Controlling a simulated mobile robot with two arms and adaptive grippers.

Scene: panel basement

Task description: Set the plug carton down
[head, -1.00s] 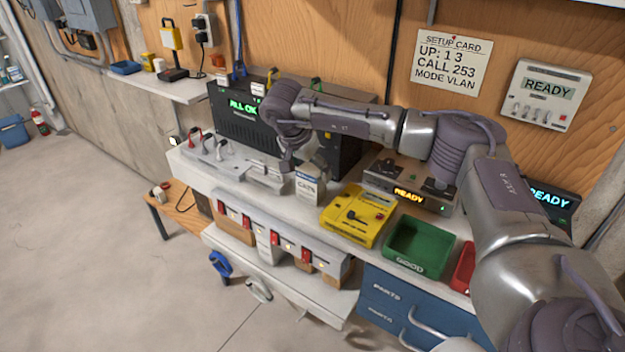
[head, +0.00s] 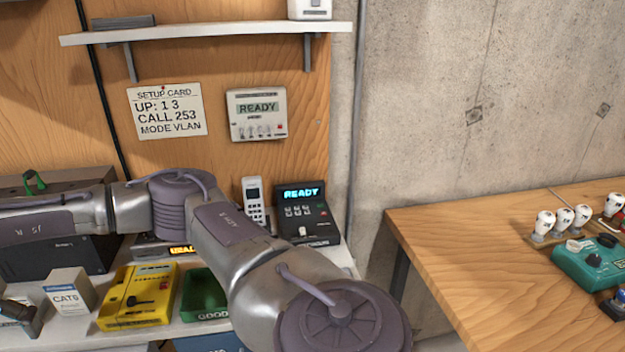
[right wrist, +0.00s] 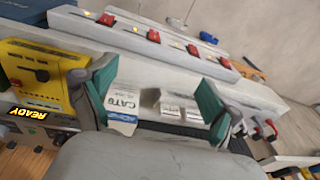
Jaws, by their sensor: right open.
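The plug carton, a white box with a blue band marked CAT6, stands upright on the bench left of the yellow tester in the head view (head: 70,292). In the right wrist view the carton (right wrist: 124,100) is between my spread teal fingertips, close to the left one. My right gripper (right wrist: 155,100) is open; I cannot tell whether a finger touches the carton. My left gripper is in neither view.
The yellow tester (head: 137,296) and green GOOD bin (head: 203,297) stand right of the carton. My right arm crosses above them. A switch strip with red rockers (right wrist: 153,37) lies beyond the gripper. A wooden table (head: 470,255) is at the right.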

